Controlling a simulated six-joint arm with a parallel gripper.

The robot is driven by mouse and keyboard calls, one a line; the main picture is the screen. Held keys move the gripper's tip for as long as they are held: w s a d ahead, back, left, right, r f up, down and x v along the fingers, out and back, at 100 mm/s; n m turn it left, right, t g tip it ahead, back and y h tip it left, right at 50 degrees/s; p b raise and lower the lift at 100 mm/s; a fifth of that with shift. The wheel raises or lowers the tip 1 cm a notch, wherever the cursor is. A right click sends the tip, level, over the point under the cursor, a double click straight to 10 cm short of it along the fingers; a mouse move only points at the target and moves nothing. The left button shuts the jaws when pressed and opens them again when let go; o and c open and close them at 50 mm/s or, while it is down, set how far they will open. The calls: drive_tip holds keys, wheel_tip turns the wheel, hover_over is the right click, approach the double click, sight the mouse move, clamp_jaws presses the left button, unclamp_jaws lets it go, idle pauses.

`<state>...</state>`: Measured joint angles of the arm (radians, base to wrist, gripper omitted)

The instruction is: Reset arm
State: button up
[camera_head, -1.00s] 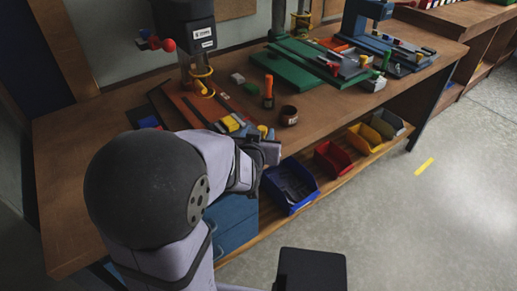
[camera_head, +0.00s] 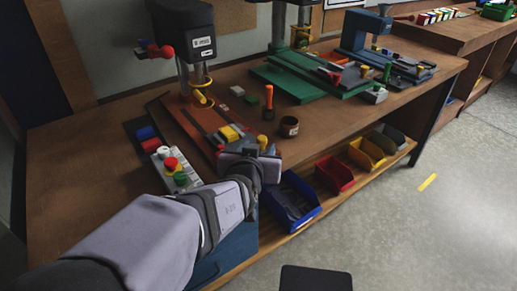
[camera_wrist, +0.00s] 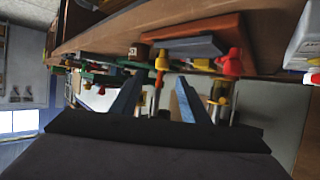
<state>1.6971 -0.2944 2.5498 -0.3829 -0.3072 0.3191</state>
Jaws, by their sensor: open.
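My gripper (camera_head: 262,152) is at the front edge of the wooden workbench (camera_head: 85,185), near the orange-brown machine base. My forearm reaches up to it from the lower left. In the wrist view, the two blue-grey fingers of my gripper (camera_wrist: 160,82) stand apart with no object held between them. The bench appears inverted along the top of that view.
A grey box with coloured buttons (camera_head: 175,172) stands left of my gripper. A brown cup (camera_head: 289,127) and an orange-topped tool (camera_head: 268,101) stand behind it. Blue (camera_head: 291,203), red (camera_head: 334,175) and yellow bins sit on the lower shelf. Open floor lies right.

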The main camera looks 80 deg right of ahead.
idle(0.3)
drive_tip(key=s+a+f+g+y, duration=0.1)
drive_tip(key=a+f+y, duration=0.8)
drive_tip(key=a+f, duration=0.5)
drive_tip(key=w+a+r+n+t+y+p, duration=0.1)
drive_tip(key=w+a+n+y+p, duration=0.1)
drive_tip(key=w+a+n+p, duration=0.45)
drive_tip(key=w+a+r+n+y+p, duration=0.1)
drive_tip(key=w+a+r+n+y, duration=0.15)
drive_tip(key=w+a, duration=0.85)
drive_tip(key=w+a+r+n+p, duration=0.3)
drive_tip(key=w+a+n, duration=0.5)
drive_tip(key=a, duration=0.4)
drive_tip(key=shift+n+p, duration=0.5)
drive_tip(key=shift+w+d, duration=0.1)
drive_tip(key=shift+d, duration=0.05)
drive_tip(key=shift+c, duration=0.3)
